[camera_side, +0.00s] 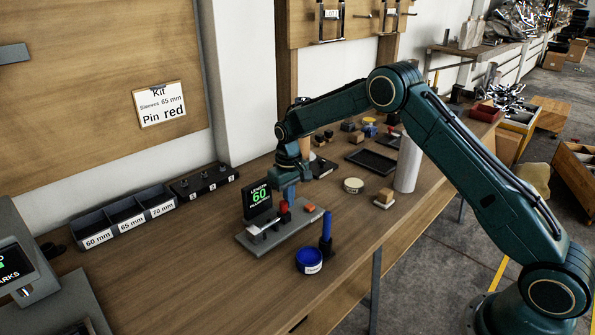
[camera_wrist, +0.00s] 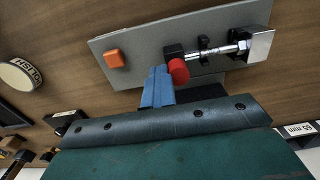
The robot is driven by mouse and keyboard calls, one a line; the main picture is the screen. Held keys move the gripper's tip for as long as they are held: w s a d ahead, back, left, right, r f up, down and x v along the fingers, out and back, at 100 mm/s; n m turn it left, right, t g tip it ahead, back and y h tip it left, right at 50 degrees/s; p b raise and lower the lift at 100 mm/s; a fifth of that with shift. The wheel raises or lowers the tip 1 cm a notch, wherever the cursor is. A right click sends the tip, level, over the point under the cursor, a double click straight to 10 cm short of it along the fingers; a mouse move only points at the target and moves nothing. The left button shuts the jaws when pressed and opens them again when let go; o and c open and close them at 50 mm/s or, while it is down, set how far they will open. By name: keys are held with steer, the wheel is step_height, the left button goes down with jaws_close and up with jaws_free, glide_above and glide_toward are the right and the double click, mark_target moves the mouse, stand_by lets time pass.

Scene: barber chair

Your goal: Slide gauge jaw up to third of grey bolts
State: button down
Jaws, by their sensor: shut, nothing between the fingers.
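The length gauge is a grey plate (camera_side: 252,243) with a black display (camera_side: 259,198) reading green "60". Its sliding jaw is a dark block with a red knob (camera_wrist: 179,71); the knob also shows in the side view (camera_side: 284,206). A shiny grey bolt (camera_wrist: 222,50) lies level on dark supports between the jaw and a silver end block (camera_wrist: 257,42). Its end appears to meet the jaw, though contact is hard to tell. My gripper (camera_wrist: 159,72) is shut and empty, its blue fingers close beside the knob; touching or apart is unclear. In the side view my gripper (camera_side: 289,192) is above the plate.
An orange button (camera_wrist: 114,58) is on the plate. Bins (camera_side: 126,218) labelled 60, 65 and 70 mm and a black numbered rack (camera_side: 204,181) stand along the wall. A blue round tin (camera_side: 310,260) and blue-handled tool (camera_side: 326,230) stand near the front. Bare tabletop lies left of the gauge.

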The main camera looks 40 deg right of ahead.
steer(key=shift+d, duration=0.5)
steer(key=shift+r, duration=0.15)
step_height(320, 180, up, 8)
stand_by(1.1)
